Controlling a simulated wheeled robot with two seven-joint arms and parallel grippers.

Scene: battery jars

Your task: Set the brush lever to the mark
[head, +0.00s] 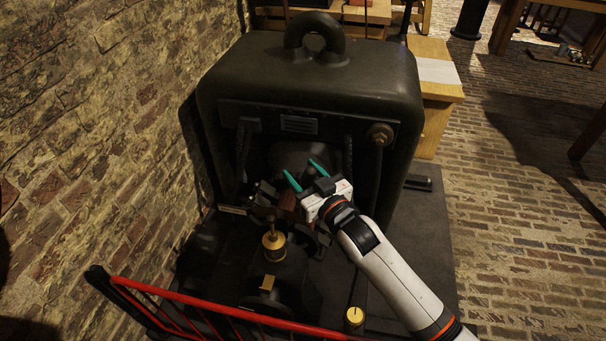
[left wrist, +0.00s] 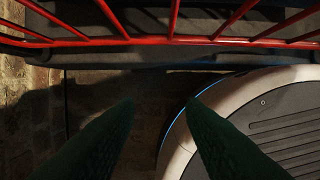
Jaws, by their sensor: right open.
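The dark machine (head: 305,90) with a ring on top stands in the middle of the head view. My right gripper (head: 305,173) reaches in from the lower right and is open, its teal fingers apart in front of the machine's central opening. A small dark rounded tip shows between the fingers; I cannot tell if it is the brush lever's end. A reddish-brown block (head: 287,200) sits just below the left finger. The mark cannot be made out. My left gripper (left wrist: 160,103) shows only in the left wrist view, open and empty.
A red railing (head: 230,317) crosses the near side and also shows above the left gripper (left wrist: 130,40). A brass cup (head: 273,241) and a brass knob (head: 354,316) stand in front of the machine. A brick wall (head: 80,140) is close on the left; brick floor (head: 520,240) is open on the right.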

